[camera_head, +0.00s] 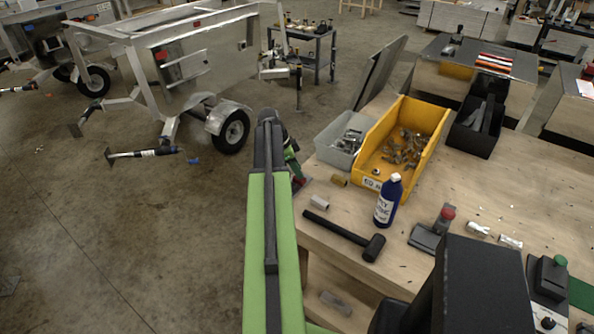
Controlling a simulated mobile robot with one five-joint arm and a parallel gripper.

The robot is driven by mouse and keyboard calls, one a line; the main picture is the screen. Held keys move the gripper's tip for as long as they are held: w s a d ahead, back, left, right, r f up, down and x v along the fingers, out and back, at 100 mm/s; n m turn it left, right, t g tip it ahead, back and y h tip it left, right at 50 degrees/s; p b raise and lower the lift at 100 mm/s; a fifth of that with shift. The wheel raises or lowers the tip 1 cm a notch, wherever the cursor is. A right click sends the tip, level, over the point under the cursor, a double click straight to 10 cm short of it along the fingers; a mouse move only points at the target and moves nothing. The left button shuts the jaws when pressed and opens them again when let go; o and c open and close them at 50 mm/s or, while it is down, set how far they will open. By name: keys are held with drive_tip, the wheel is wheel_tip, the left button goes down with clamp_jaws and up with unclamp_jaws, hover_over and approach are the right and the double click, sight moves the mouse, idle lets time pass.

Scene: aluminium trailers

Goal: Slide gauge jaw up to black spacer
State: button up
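I cannot make out a gauge with a sliding jaw or a black spacer anywhere in this view. My green arm, with a dark strip along it, rises through the middle of the picture beside the left edge of the wooden workbench (470,190). Small green, dark and red parts show just right of its far end, by the bench edge. My gripper's fingers cannot be seen, so what they hold or touch is hidden.
On the bench are a grey bin (343,150), a yellow bin (366,160) of metal parts, a black bin (470,140), a blue bottle (388,200), a mallet (345,235) and a red-knobbed device (432,235). A wheeled trailer (195,65) stands back left; the left floor is mostly clear.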

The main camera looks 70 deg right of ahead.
clamp_jaws()
idle(1.1)
